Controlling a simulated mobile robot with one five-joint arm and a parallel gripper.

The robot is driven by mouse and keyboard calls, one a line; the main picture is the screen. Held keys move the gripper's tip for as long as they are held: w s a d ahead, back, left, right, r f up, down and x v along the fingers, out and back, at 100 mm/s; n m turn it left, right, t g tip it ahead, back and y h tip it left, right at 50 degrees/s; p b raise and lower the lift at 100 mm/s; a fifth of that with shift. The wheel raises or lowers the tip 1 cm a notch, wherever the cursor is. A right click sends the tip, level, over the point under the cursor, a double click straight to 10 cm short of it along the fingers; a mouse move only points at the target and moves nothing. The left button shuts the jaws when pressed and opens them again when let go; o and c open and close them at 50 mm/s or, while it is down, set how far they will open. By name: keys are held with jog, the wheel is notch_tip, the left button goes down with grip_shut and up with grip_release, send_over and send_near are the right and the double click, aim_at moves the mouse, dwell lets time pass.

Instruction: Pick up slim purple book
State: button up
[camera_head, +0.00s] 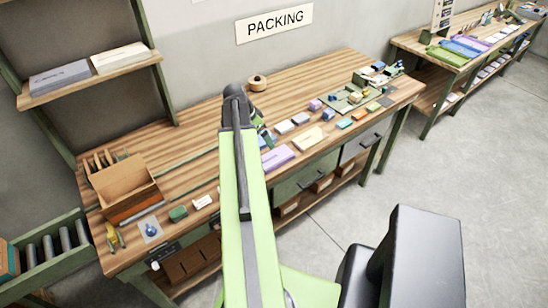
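A slim purple book (278,158) lies flat near the front edge of the wooden packing table, just right of my green arm. Its left end is close to the arm's outline and may be partly covered by it. My arm rises from the bottom middle over the table. The gripper (266,134) shows only in part, as small dark and green pieces beyond the arm, above and left of the book. Its fingertips are too small and covered to tell whether they are open. I cannot see contact between gripper and book.
The packing table (195,115) holds a cream book (308,138), several small coloured boxes, a tape roll (257,83) and a brown carton (125,186). A shelf (90,80) is at left. A second table (425,40) with coloured flat items is at right.

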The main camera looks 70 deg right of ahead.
jog(key=b, duration=1.1)
send_over(275, 157)
jog(key=w+a, duration=0.1)
jog(key=a, duration=0.1)
jog(key=f, duration=1.1)
jog(key=shift+w+a+f, duration=0.15)
jog(key=shift+a+f, duration=0.05)
jog(key=shift+d+f, duration=0.1)
jog(key=b+x, duration=0.5)
jog(key=shift+f, duration=0.1)
jog(key=shift+c, duration=0.4)
jog(key=c, duration=1.5)
jog(key=shift+r+p, duration=0.25)
jog(key=shift+p, duration=0.05)
jog(key=shift+c, duration=0.2)
